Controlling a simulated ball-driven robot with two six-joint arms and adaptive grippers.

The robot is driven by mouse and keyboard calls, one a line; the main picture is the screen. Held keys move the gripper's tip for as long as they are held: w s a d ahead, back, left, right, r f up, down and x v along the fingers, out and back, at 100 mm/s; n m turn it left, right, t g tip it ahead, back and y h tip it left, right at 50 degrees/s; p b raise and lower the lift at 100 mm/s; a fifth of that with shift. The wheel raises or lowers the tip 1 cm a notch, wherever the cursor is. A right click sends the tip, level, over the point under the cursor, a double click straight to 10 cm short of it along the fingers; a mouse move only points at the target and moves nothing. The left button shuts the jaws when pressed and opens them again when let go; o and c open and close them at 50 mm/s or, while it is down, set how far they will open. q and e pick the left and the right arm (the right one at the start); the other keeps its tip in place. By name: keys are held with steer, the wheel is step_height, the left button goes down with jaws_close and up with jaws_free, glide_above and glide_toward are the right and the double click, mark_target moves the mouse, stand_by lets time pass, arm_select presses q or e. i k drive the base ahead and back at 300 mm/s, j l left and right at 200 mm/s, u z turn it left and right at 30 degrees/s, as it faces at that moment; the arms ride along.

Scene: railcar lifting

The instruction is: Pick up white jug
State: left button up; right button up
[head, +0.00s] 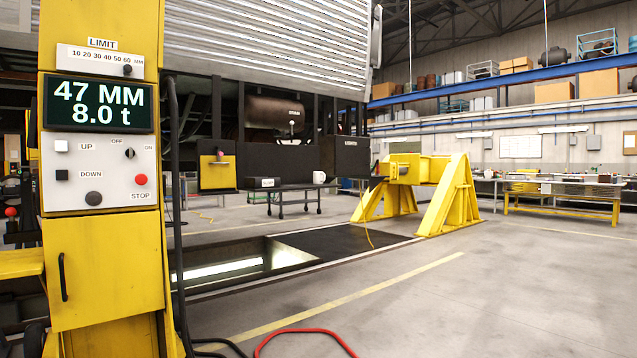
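A small white jug or mug (319,177) stands upright at the right end of a dark wheeled cart (288,187), in the middle distance under the raised railcar. It is small in the picture, and its handle cannot be made out clearly. Neither of my grippers shows in the head view.
A yellow lifting column (104,262) with a display and buttons stands close on the left. An open floor pit (235,265) lies before the cart. A yellow stand (455,200) is right of it. A red hose (300,332) lies in front. The right floor is clear.

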mark_target(320, 177)
steer(key=i+l+z, duration=0.15)
steer(key=i+z, duration=0.15)
steer(key=i, duration=0.35)
steer(key=i+z, duration=0.15)
steer(key=i, duration=2.85)
steer(key=i+u, duration=0.15)
steer(key=i, duration=0.25)
steer(key=i+l+u, duration=0.15)
steer(key=i, duration=0.3)
steer(key=i+l+u, duration=0.15)
steer(key=i, duration=0.25)
steer(key=i+l+u, duration=0.15)
steer(key=i, duration=0.25)
steer(key=i+l+u, duration=0.2)
steer(key=u, duration=0.2)
steer(key=i+l+u, duration=0.55)
steer(key=u, duration=0.25)
steer(key=i+l+u, duration=0.1)
steer(key=l+u, duration=0.35)
steer(key=i+l+u, duration=0.1)
steer(key=l+u, duration=0.3)
